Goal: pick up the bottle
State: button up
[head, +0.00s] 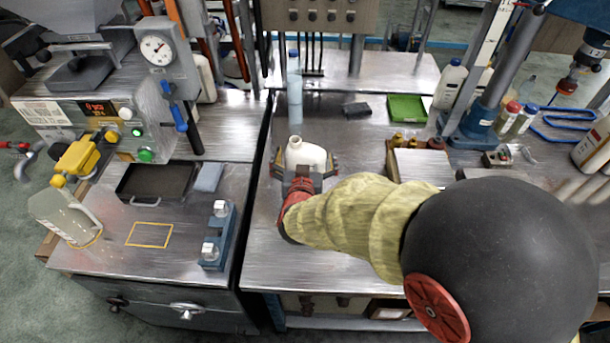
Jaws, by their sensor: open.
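A white bottle (306,153) with a narrow open neck stands on the metal workbench, near the middle of the head view. My gripper (305,165) is at the bottle, with its two fingers spread to the left and right of it. The fingers are open; whether either one touches the bottle cannot be told. The gripper's palm and red wrist hide the bottle's lower front. Other bottles are in view: a clear bluish one with a blue cap (294,85) behind, and a white one (450,85) at the back right.
A green tray (407,109) and a dark block (357,110) lie behind the gripper. Small brown-topped containers and a pale box (415,166) stand to its right. A machine with a gauge (157,49), a black tray (155,183) and a blue fixture (219,236) occupy the left bench.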

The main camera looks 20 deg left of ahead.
jog(key=b+x, duration=0.1)
jog(key=x, duration=0.3)
jog(key=shift+w, duration=0.2)
jog(key=shift+c, duration=0.8)
jog(key=shift+f, duration=0.1)
jog(key=c, duration=1.1)
jog(key=shift+c, duration=0.4)
